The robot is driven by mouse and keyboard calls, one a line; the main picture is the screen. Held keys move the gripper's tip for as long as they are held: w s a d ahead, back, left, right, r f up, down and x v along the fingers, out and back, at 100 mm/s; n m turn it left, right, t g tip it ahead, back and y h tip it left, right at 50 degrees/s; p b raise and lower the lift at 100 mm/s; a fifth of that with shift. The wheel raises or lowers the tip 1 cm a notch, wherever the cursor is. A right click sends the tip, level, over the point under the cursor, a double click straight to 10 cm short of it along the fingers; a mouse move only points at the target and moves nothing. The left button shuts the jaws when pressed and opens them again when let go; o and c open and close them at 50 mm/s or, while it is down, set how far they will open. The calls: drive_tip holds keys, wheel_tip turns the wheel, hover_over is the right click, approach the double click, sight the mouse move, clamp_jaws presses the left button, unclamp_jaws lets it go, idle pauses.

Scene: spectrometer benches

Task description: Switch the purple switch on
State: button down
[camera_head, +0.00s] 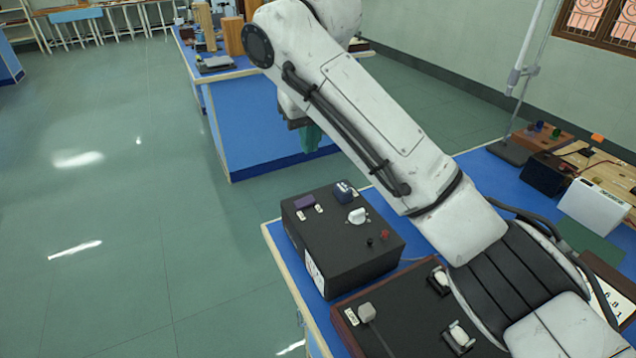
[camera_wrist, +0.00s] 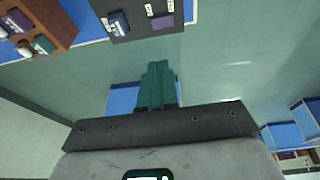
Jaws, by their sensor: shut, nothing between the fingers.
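The purple switch (camera_head: 305,202) sits on top of a black box (camera_head: 335,250) at the left edge of the near blue bench, with small white labels in front of it. It also shows at the top of the wrist view (camera_wrist: 163,21). Whether it is on or off I cannot tell. My gripper (camera_wrist: 157,66) has green fingers, shut and empty. In the head view the fingers (camera_head: 311,140) show partly below my arm, apart from the switch and beyond the box.
The box also carries a dark blue switch (camera_head: 344,192), a white knob (camera_head: 357,215), and black and red terminals (camera_head: 385,234). A wood-framed panel with pale switches (camera_head: 367,312) lies nearer. Another blue bench (camera_head: 265,125) stands behind. Open floor (camera_head: 130,220) is left.

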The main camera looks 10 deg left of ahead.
drive_tip(key=shift+f, duration=0.1)
approach(302, 200)
drive_tip(key=f, duration=0.1)
drive_tip(key=w+f, duration=0.1)
drive_tip(key=f, duration=0.1)
drive_tip(key=w+f, duration=0.1)
drive_tip(key=shift+w+d+f, duration=0.2)
drive_tip(key=shift+d+f, duration=0.05)
drive_tip(key=shift+f, duration=0.55)
drive_tip(key=shift+p, duration=0.4)
drive_tip(key=shift+w+d+g+y+p, duration=0.1)
drive_tip(key=shift+g+y+p, duration=0.25)
drive_tip(key=shift+p, duration=0.25)
drive_tip(key=shift+f, duration=0.35)
drive_tip(key=shift+a+r+p, duration=0.2)
drive_tip(key=shift+a+p, duration=0.1)
drive_tip(key=shift+p, duration=0.15)
drive_tip(key=shift+s+a, duration=0.3)
drive_tip(key=shift+s, duration=0.1)
